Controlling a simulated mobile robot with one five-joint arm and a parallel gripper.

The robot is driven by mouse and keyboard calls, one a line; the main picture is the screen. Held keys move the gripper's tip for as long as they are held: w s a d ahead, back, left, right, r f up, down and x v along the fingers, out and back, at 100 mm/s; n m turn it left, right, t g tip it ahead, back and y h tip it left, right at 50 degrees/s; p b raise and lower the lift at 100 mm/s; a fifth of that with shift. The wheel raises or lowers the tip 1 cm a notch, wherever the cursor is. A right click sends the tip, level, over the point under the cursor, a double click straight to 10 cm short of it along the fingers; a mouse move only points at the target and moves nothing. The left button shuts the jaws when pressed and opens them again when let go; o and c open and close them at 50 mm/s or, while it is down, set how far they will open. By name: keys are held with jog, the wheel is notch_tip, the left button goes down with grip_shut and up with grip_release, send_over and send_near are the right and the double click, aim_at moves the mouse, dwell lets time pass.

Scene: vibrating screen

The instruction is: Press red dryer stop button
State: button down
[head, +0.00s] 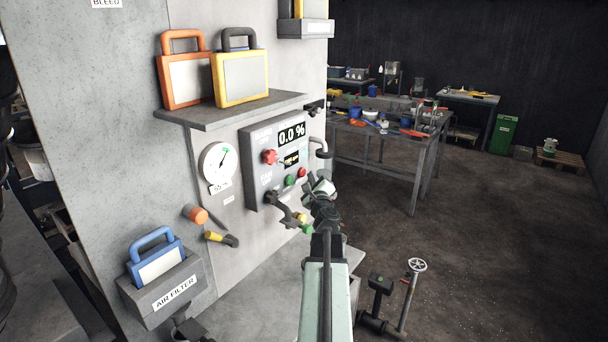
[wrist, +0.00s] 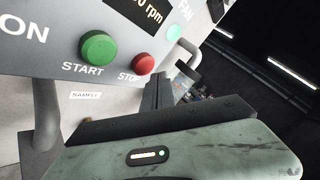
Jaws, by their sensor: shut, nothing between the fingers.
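A grey control panel (head: 258,187) is on the wall, with a display (head: 291,134) reading 0.0 %. Low on it are a green button (head: 289,180) and a small red button (head: 302,172). In the wrist view the green button (wrist: 98,47) is labelled START and the red one (wrist: 143,63) STOP. My gripper (head: 318,186) is shut and empty, right of and below the red button in the head view. In the wrist view its dark fingertips (wrist: 158,84) show just below and right of the red button; I cannot tell whether they touch.
A larger red knob (head: 270,156) sits higher on the panel. A black handle (head: 287,212) and a grey bent pipe (head: 321,148) jut out near my gripper. A shelf (head: 235,110) with orange and yellow cases is above. Open floor lies right.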

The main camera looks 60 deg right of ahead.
jog(key=shift+w, duration=0.1)
dwell(0.3)
jog(key=shift+w, duration=0.35)
jog(key=shift+w, duration=0.5)
dwell(0.6)
jog(key=shift+s, duration=0.95)
jog(key=shift+s, duration=0.1)
jog(key=s, duration=0.4)
jog(key=shift+s, duration=0.4)
jog(key=shift+r, duration=0.1)
dwell(0.4)
